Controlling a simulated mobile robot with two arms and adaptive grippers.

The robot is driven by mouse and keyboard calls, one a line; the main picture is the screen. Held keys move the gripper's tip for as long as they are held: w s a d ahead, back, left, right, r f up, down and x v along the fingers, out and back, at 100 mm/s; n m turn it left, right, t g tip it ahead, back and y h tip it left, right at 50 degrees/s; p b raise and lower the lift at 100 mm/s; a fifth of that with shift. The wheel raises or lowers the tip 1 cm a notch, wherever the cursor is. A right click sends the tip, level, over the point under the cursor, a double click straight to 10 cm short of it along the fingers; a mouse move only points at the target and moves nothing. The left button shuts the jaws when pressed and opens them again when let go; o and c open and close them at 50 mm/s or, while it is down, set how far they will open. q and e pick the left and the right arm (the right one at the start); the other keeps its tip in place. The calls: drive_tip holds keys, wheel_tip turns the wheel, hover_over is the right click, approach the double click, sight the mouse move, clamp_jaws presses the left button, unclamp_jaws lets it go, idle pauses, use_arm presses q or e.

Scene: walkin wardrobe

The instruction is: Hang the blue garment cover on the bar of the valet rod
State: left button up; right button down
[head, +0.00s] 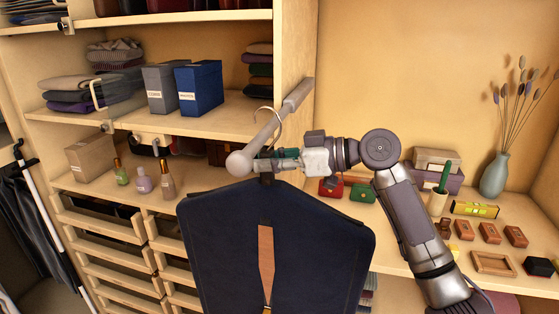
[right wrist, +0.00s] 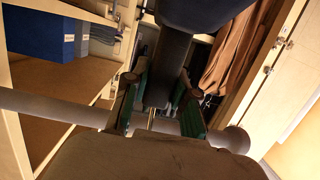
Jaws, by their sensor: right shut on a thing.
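The dark blue garment cover (head: 210,235) hangs upright in the middle of the head view, with a brown strip down its centre. My right gripper (head: 272,157) is shut on its dark neck, just above the cover. The thin hanger hook (head: 268,109) arches above the valet rod's grey bar (head: 264,136); I cannot tell whether it rests on it. The bar has a round end knob (head: 239,163) just left of the gripper. In the right wrist view, the green-padded fingers (right wrist: 162,100) are either side of the neck, and the bar (right wrist: 60,107) crosses behind. My left gripper is out of view.
The rod sticks out from the upright panel (head: 293,45) between shelves. Left shelves hold a blue box (head: 200,88), a grey box (head: 163,88), folded clothes and small bottles (head: 143,181). The right counter holds a vase (head: 494,176), a red case (head: 331,187) and several small boxes.

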sight(274, 177)
drive_tip(key=shift+a+f+b, duration=0.15)
drive_tip(key=shift+f+b, duration=1)
drive_tip(key=shift+f, duration=0.65)
drive_tip(key=c, duration=0.9)
unclamp_jaws()
drive_tip(key=shift+o, duration=0.2)
drive_tip(key=shift+f, duration=0.1)
